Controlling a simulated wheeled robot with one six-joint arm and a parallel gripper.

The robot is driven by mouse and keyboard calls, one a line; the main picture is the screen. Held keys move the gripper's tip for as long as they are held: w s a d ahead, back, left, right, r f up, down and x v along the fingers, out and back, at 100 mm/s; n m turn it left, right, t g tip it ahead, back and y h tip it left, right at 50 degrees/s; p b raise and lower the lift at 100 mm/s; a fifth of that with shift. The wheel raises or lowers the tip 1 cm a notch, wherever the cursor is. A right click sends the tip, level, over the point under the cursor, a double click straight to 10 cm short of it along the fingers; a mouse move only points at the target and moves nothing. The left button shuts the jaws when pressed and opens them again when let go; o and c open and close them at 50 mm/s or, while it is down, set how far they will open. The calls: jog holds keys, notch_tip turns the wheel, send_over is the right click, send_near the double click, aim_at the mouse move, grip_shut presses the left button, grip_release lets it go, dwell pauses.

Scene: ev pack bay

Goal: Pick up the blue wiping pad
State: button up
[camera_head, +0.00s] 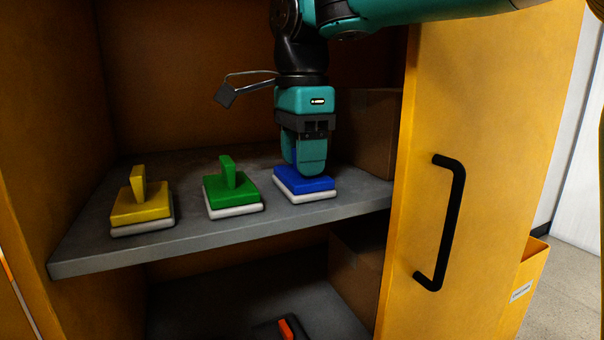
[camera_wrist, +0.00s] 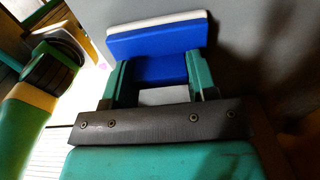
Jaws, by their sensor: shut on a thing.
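The blue wiping pad (camera_head: 304,182) is at the right end of the grey shelf, with a blue top and a white underside. It appears to rest on the shelf. My gripper (camera_head: 311,170) points down at it from above, and its teal fingers hide the pad's handle in the head view. In the wrist view, my gripper (camera_wrist: 153,82) has its two fingers on either side of the blue handle, shut on it. The blue pad (camera_wrist: 158,40) with its white edge shows beyond the fingertips.
A green pad (camera_head: 231,190) and a yellow pad (camera_head: 141,205) stand left on the grey shelf (camera_head: 190,238). A cardboard box (camera_head: 368,135) is behind on the right. The yellow cabinet door (camera_head: 490,110) with a black handle (camera_head: 453,220) stands open at right. A lower shelf holds an orange-and-black thing (camera_head: 287,328).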

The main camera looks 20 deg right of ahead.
jog(key=shift+r+p, duration=0.3)
jog(key=shift+r, duration=0.2)
notch_tip(320, 180, up, 3)
jog(key=shift+r+p, duration=0.1)
jog(key=shift+p, duration=0.85)
jog(key=s+a+p, duration=0.2)
jog(key=s+p, duration=0.2)
jog(key=s, duration=0.4)
jog(key=s+a+p, duration=0.3)
jog(key=s+p, duration=0.1)
jog(key=s, duration=0.5)
jog(key=shift+s+f, duration=0.15)
jog(key=shift+f, duration=0.15)
